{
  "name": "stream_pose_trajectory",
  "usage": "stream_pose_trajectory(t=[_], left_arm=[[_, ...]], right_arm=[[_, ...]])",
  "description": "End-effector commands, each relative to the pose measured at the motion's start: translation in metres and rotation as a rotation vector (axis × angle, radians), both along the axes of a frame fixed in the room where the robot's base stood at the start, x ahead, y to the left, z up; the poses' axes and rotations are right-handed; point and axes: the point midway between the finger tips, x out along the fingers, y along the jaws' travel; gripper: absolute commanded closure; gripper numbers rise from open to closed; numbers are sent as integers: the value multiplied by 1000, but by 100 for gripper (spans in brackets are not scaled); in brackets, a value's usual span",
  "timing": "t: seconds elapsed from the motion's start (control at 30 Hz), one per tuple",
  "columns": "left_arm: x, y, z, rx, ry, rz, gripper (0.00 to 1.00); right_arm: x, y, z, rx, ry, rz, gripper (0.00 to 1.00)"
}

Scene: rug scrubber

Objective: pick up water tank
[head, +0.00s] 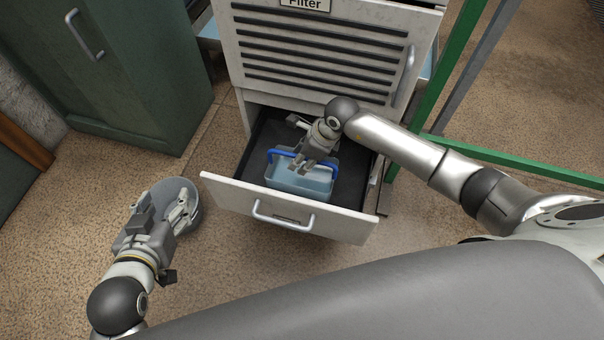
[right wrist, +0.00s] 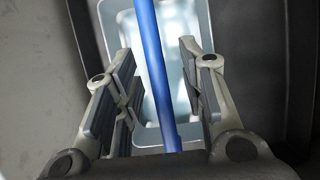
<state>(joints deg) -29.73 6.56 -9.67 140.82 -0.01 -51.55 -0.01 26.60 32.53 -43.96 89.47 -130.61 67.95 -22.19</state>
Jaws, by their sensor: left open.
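The water tank (head: 302,184) is a light blue open-topped container with a blue bar handle (head: 280,153). It sits in the pulled-out drawer (head: 232,195). My right gripper (head: 298,164) is over the tank at the handle. In the right wrist view, my right gripper's (right wrist: 157,62) fingers are apart, with the handle (right wrist: 152,50) running between them; neither finger visibly touches it. The tank's pale interior (right wrist: 183,80) shows behind the handle. My left gripper (head: 163,203) is open and empty, low at the left, away from the drawer.
The drawer belongs to a grey slatted cabinet (head: 330,15) labelled "Filter". A green cabinet (head: 120,80) stands at the left. A green metal frame (head: 450,70) is at the right. Speckled floor (head: 215,265) is free before the drawer. A grey round shape (head: 188,222) lies under my left gripper.

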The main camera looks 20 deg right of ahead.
Motion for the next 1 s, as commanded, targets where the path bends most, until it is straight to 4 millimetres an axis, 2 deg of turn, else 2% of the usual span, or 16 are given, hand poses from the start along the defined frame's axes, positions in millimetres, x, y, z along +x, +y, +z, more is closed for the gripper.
stream_pose_trajectory(t=[0.73, 1.0], left_arm=[[5, -3, 7, -10, -40, -4, 44], [5, -3, 6, -10, -38, -4, 44]], right_arm=[[0, 0, -2, 0, 0, 0, 63], [0, 0, -2, 0, 0, 0, 96]])
